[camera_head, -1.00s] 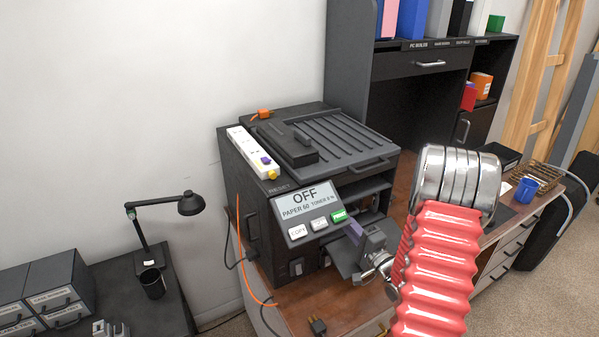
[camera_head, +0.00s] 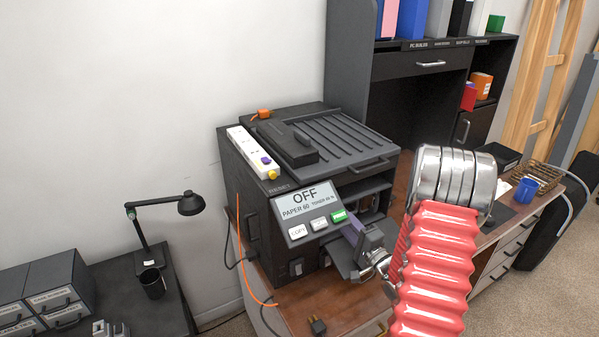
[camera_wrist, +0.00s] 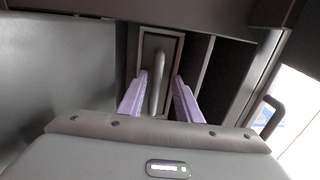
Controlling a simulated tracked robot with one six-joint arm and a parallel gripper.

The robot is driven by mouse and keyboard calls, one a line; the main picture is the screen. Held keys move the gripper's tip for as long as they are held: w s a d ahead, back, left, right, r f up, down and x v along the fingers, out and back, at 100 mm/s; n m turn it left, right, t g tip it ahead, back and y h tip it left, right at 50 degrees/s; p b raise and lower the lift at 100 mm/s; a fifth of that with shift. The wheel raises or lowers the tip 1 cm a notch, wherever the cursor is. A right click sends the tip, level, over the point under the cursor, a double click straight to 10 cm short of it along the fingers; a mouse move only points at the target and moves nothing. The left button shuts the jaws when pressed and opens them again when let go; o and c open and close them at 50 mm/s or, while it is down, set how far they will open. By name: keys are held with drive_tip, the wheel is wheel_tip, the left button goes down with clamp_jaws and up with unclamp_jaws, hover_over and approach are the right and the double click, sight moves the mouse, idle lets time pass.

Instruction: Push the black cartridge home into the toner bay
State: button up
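The copier (camera_head: 300,190) stands on the bench, and its screen reads OFF with a paper and toner line. In the wrist view a narrow dark block with a pale upright handle (camera_wrist: 158,75) sits in a slot, the toner bay (camera_wrist: 131,45); it appears to be the black cartridge. My gripper (camera_wrist: 160,80) has its two lilac fingers apart on either side of the handle, with gaps visible. In the head view my gripper (camera_head: 352,234) is at the copier's open front, and the cartridge there is hidden.
A black block (camera_head: 285,142) and a white power strip (camera_head: 254,153) lie on the copier's top. An orange cable (camera_head: 240,255) hangs down its left side. A plug (camera_head: 317,326) lies on the bench in front. Dark bay walls close in around my gripper.

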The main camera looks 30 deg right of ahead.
drive_tip(key=shift+s, duration=0.1)
drive_tip(key=shift+s+d+f, duration=0.1)
drive_tip(key=shift+s+f, duration=0.05)
drive_tip(key=shift+s, duration=1.8)
drive_tip(key=shift+s+d+f, duration=0.1)
drive_tip(key=shift+s+f, duration=0.05)
drive_tip(key=shift+s, duration=1.8)
drive_tip(key=shift+s, duration=0.1)
drive_tip(key=shift+s+d+f, duration=0.1)
drive_tip(key=shift+s+f, duration=0.1)
drive_tip(key=shift+s, duration=2.05)
drive_tip(key=shift+s+a+f, duration=0.1)
drive_tip(key=shift+s+f, duration=0.1)
drive_tip(key=shift+s, duration=2.1)
drive_tip(key=shift+s+d+f, duration=0.1)
drive_tip(key=shift+s+f, duration=0.1)
drive_tip(key=shift+s, duration=2.05)
